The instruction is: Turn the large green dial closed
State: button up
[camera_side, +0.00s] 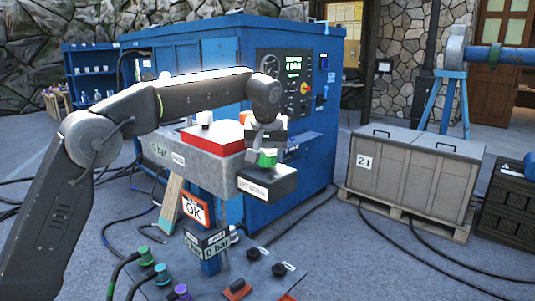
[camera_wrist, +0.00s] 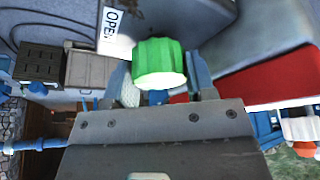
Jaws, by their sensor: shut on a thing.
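The large green dial (camera_side: 267,158) sits on top of a dark grey block with a white label at the right end of the grey panel. In the wrist view the ribbed green dial (camera_wrist: 159,62) is between the two fingers of my gripper (camera_wrist: 163,88). My gripper also shows in the side view (camera_side: 267,146), coming down on the dial from above. It is shut on the dial. A white label reading "OPE", partly cut off, (camera_wrist: 111,27) lies beside the dial in the wrist view. The dial's base is partly hidden.
Grey crates (camera_side: 415,168) stand at right; cables cross the floor.

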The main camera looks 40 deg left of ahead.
jog(key=n+g, duration=0.1)
jog(key=n, duration=0.1)
jog(key=n+y, duration=0.1)
jog(key=n, duration=0.2)
jog(key=shift+n+g, duration=0.3)
jog(key=shift+g, duration=0.1)
jog(key=n+g, duration=0.1)
jog(key=n, duration=0.3)
jog(key=shift+n+g+y, duration=0.3)
jog(key=shift+n+g, duration=0.1)
jog(key=o, duration=0.9)
